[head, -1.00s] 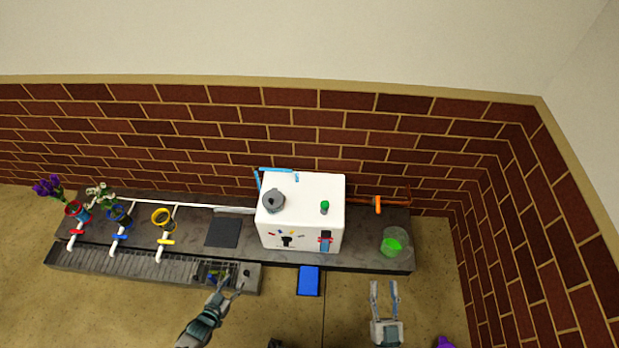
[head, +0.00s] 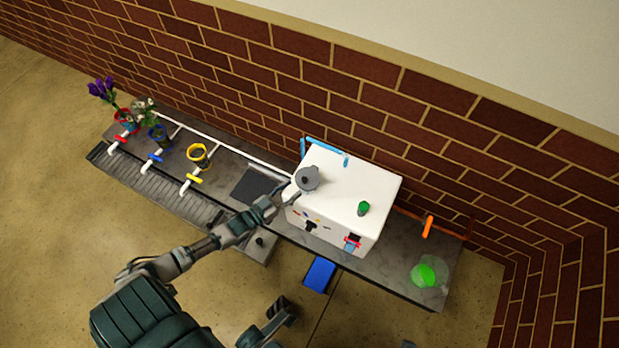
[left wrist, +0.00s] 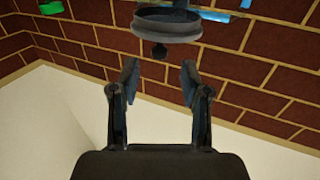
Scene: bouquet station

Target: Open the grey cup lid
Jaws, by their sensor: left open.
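The grey cup (head: 307,180) with its round lid stands on the left part of the white box's top. It also shows in the left wrist view (left wrist: 166,26) at the top, seen upside down, with a dark knob (left wrist: 160,51) sticking out. My left gripper (head: 287,192) reaches the left edge of the white box beside the cup. In the left wrist view the left gripper's two fingers (left wrist: 160,75) are apart with nothing between them. The knob is just past the fingertips.
The white box (head: 355,192) also holds a green knob (head: 363,208) and a blue pipe (head: 325,150). A blue block (head: 319,274) is in front.

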